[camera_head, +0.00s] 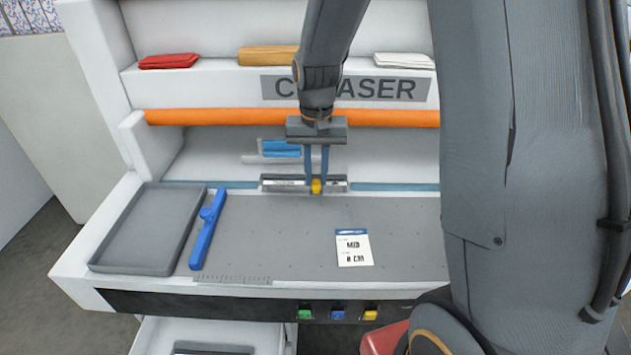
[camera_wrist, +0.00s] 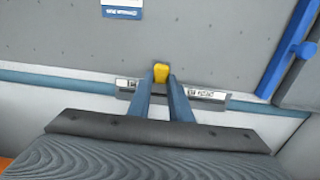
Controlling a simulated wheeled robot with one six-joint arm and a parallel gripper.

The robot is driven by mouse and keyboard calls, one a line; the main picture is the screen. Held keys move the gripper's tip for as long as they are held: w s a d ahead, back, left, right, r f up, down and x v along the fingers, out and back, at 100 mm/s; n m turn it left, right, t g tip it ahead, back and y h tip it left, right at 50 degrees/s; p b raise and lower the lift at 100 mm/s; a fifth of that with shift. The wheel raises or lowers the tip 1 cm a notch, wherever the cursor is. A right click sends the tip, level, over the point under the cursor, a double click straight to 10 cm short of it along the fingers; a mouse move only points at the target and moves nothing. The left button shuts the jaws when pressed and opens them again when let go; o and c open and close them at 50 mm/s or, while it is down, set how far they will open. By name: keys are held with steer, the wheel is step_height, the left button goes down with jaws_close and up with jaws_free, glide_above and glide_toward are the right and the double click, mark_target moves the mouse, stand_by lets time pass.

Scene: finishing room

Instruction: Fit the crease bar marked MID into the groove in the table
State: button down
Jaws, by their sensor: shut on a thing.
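A short grey crease bar with a yellow tab (camera_head: 285,184) is between the fingers of my gripper (camera_head: 316,180), which points down at the back of the grey table top. The blue groove (camera_head: 395,187) runs left to right there, and the bar lies along its line, covering the middle stretch. In the wrist view the bar (camera_wrist: 206,96) also lines up with the groove (camera_wrist: 60,80), my gripper (camera_wrist: 161,82) shut around its middle. Its pale end labels are too small to read. I cannot tell whether it sits down in the groove or just above.
A card reading MID, 0 CM (camera_head: 353,248) lies on the table. A blue-handled tool (camera_head: 207,230) and a grey tray (camera_head: 150,230) are at the left. A blue piece (camera_head: 281,149) stands behind the bar, below an orange roller (camera_head: 220,117). The table's middle is mostly clear.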

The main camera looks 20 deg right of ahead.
mark_target(316, 175)
steer(key=w, duration=0.1)
steer(key=w+b, duration=0.1)
steer(key=w+d+f, duration=0.1)
steer(key=shift+b, duration=0.35)
steer(key=shift+w+f, duration=0.1)
steer(key=shift+f, duration=0.1)
steer(key=shift+f+b, duration=0.45)
steer(key=shift+f, duration=0.45)
steer(key=shift+f, duration=0.8)
stand_by(0.9)
steer(key=c, duration=1.5)
jaws_free()
steer(key=shift+c, duration=0.2)
steer(key=shift+r+b, duration=0.7)
steer(key=shift+r, duration=3.2)
